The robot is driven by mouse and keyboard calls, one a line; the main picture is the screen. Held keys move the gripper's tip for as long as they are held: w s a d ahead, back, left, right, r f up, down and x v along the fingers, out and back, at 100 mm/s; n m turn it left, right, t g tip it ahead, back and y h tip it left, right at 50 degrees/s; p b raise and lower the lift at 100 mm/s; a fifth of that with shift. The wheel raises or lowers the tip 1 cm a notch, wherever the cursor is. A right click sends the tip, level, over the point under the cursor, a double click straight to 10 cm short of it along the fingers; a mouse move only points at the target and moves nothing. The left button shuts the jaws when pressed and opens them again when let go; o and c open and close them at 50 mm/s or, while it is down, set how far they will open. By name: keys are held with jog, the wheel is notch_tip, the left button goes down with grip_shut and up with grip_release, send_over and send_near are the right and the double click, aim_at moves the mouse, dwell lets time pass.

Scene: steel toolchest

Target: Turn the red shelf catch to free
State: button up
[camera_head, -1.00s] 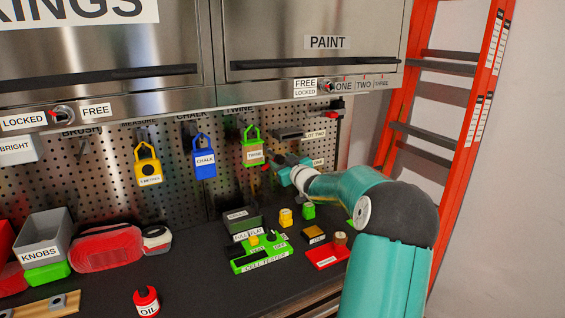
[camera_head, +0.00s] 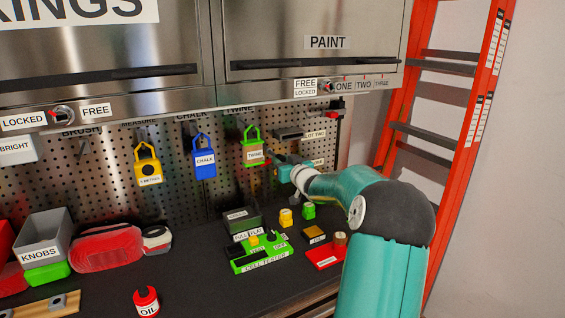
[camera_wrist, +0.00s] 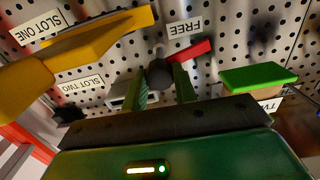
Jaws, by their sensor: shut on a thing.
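The red shelf catch (camera_wrist: 190,50) shows in the wrist view as a red lever running up and right from a dark round knob (camera_wrist: 160,73). It lies just below the FREE label (camera_wrist: 185,28). My gripper (camera_wrist: 161,85) is shut on the catch at the knob, with one green finger on each side. The fingers and knob hide part of the lever. In the head view my gripper (camera_head: 275,162) is at the pegboard, just right of and below the green TWINE holder (camera_head: 253,152). The catch is too small there to read its angle.
A yellow shelf (camera_wrist: 95,42) by the SLOT ONE label is left of my fingers in the wrist view. A green block (camera_wrist: 258,78) is close on the right. Below, the bench holds a green cell tester (camera_head: 258,262) and small blocks. An orange ladder (camera_head: 458,130) stands right.

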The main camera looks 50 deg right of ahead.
jog(key=shift+m, duration=1.2)
jog(key=o, duration=1)
jog(key=v, duration=1.4)
jog(key=shift+w, duration=0.1)
